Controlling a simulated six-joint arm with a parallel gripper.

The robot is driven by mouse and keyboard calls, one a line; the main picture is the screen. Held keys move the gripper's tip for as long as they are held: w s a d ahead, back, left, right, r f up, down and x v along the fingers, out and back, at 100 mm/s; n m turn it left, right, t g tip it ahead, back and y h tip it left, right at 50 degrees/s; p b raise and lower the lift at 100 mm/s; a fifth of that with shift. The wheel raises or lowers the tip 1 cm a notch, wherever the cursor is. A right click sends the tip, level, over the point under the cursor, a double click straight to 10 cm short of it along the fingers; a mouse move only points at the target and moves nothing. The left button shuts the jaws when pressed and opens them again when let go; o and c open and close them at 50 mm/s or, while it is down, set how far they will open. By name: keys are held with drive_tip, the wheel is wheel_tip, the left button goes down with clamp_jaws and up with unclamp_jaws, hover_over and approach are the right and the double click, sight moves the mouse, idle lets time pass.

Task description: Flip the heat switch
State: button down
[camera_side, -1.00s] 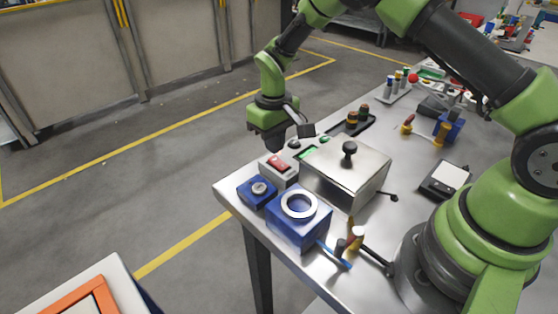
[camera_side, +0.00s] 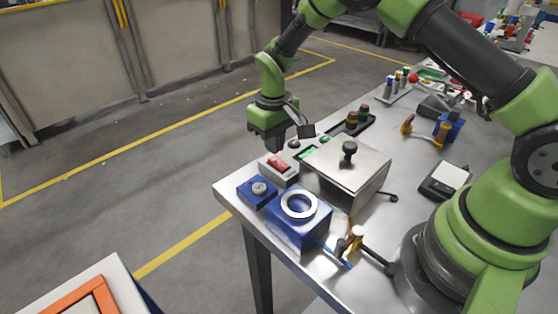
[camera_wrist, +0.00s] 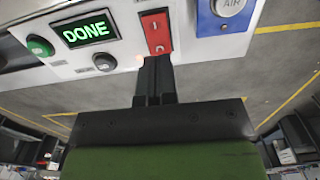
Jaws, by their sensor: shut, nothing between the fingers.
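The heat switch is a red rocker (camera_side: 278,164) on a light grey box at the table's near left corner. In the wrist view the red switch (camera_wrist: 157,32) sits upright in the white panel, with a small light mark near its lower end. My gripper (camera_side: 279,148) is shut and empty, its dark fingers pointing down just behind the switch in the side view. In the wrist view the shut fingertips (camera_wrist: 155,62) are right at the lower edge of the switch. I cannot tell whether they touch it.
A lidded metal box (camera_side: 345,168) and a blue ring-topped block (camera_side: 298,222) stand close by.

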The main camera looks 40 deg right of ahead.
drive_tip(key=shift+f, duration=1.2)
idle(0.4)
drive_tip(key=shift+r, duration=3.5)
drive_tip(key=shift+r, duration=0.35)
wheel_tip(320, 180, up, 8)
drive_tip(key=t, duration=0.2)
hover_over(274, 159)
drive_tip(key=s, duration=0.3)
drive_tip(key=s+r+m+t+y, duration=0.1)
drive_tip(key=s+r+m, duration=0.1)
drive_tip(key=s+r, duration=0.5)
drive_tip(key=s+r+m+t+y, duration=0.1)
drive_tip(key=s+r+t, duration=0.3)
drive_tip(key=s, duration=1)
drive_tip(key=shift+a+r+m, duration=0.15)
drive_tip(key=shift+r+m, duration=0.25)
drive_tip(key=shift+m, duration=0.1)
